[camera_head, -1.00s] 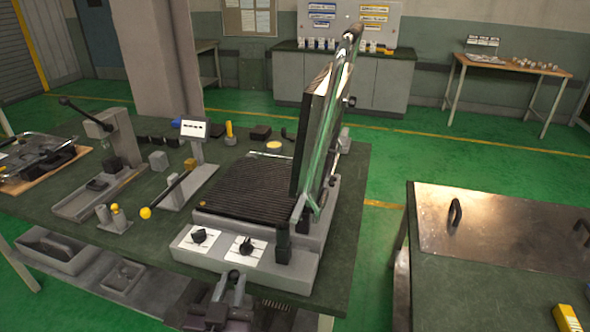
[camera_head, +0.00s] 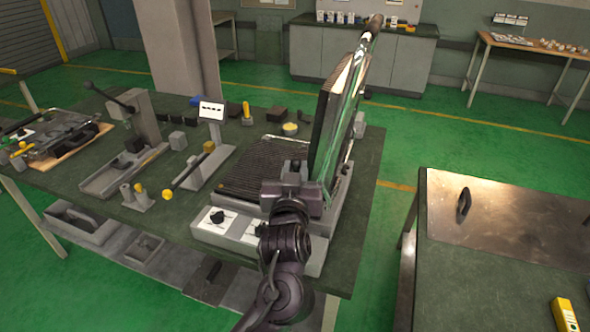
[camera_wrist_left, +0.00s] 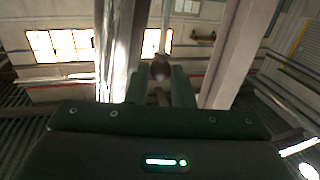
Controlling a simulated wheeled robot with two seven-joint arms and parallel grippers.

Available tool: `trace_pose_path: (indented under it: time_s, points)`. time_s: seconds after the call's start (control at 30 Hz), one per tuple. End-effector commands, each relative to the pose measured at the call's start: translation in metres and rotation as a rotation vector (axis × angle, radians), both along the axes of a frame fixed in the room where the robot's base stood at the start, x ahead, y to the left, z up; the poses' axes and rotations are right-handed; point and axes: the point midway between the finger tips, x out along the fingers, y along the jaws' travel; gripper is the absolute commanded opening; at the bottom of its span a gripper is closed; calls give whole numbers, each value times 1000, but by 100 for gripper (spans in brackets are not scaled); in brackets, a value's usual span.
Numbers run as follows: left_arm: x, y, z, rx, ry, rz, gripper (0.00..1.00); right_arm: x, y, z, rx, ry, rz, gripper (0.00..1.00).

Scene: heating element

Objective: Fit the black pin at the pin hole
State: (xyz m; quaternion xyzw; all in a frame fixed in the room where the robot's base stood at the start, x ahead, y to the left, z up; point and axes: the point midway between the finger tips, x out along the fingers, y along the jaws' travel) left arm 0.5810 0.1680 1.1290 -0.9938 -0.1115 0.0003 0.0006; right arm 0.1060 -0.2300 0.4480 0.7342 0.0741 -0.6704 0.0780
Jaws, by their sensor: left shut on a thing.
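My left gripper (camera_head: 295,167) is over the front right part of the contact-grill-like heating unit (camera_head: 211,238), close to the left of its raised lid (camera_head: 333,112). In the left wrist view its fingers (camera_wrist_left: 160,76) are shut on a small round-ended piece (camera_wrist_left: 160,70). I cannot tell for sure that this is the black pin. Whether the gripper touches the lid is unclear. The ridged lower plate (camera_head: 250,165) lies behind and left of the gripper. I cannot make out the pin hole. My right gripper is not in view.
A lever stand with a yellow knob (camera_head: 168,194) and a small press (camera_head: 145,118) stand left on the green table (camera_head: 365,190). A wooden board with a metal assembly (camera_head: 60,135) is at far left. A second table with a metal plate (camera_head: 510,215) is at right.

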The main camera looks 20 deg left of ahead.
Motion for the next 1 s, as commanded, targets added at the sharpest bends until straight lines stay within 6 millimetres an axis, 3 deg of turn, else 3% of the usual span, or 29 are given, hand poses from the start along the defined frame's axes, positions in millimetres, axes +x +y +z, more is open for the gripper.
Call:
trace_pose_path:
  time_s: [0.2,0.7,1.0]
  points:
    - [-1,0,4,-2,1,-2,0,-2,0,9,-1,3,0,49]
    - [-1,0,-46,-1,1,-1,0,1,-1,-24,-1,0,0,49]
    - [-1,0,-57,-1,0,-2,0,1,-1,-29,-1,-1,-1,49]
